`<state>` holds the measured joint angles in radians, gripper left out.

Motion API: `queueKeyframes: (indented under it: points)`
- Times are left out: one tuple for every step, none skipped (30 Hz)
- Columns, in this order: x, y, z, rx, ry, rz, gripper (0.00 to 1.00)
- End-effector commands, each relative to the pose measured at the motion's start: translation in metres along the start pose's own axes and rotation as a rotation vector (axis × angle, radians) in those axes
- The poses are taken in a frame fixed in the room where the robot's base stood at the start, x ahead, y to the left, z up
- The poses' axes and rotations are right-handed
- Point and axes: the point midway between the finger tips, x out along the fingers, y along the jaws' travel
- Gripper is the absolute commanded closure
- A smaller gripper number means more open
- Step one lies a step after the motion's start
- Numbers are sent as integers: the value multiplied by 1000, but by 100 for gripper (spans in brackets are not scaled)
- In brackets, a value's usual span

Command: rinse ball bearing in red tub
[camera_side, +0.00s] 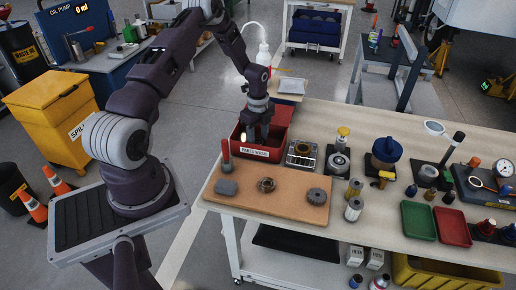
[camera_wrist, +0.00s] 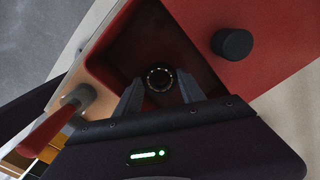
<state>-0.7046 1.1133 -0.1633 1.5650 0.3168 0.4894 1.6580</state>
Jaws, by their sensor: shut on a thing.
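The red tub (camera_side: 263,154), labelled as a parts wash, stands at the table's left end. My gripper (camera_side: 257,137) points down into it, its fingertips partly hidden by the tub's front wall. In the wrist view, the ball bearing (camera_wrist: 160,78), a dark ring with bright balls, sits between the fingers of my gripper (camera_wrist: 160,90), which is shut on it. The bearing is over or inside the dark tub interior, with the red tub wall (camera_wrist: 100,62) around it. Whether it touches liquid I cannot tell.
A wire rack (camera_side: 302,155) with another ring stands right of the tub. Jars and tools crowd further right.

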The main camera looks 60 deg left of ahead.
Motion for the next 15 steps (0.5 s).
queueKeyframes:
  points:
    - [-5, 0, 0, 0, -1, -2, 89]
    - [-8, 0, 0, 0, -1, -2, 89]
    - [-12, -1, 0, 0, 0, -2, 89]
    - [-14, -1, 0, 0, 0, -2, 89]
    - [-17, -1, 0, 0, 0, -2, 89]
    - [-20, -1, 0, 1, 0, -2, 89]
    - [-23, -1, 0, 1, 0, -2, 89]
    - [-26, -1, 0, 1, 0, -3, 89]
    - [-30, 0, 0, 1, 0, -2, 89]
    - [-32, 0, 0, 1, 0, -1, 89]
    - [-35, 0, 0, 1, 0, -1, 89]
    - [-39, 0, 0, 0, -1, -2, 89]
    - [-42, 0, 0, 0, -1, -2, 89]
    - [-44, 0, 0, 0, 0, -2, 89]
    - [-48, 0, 0, 0, 0, -1, 89]
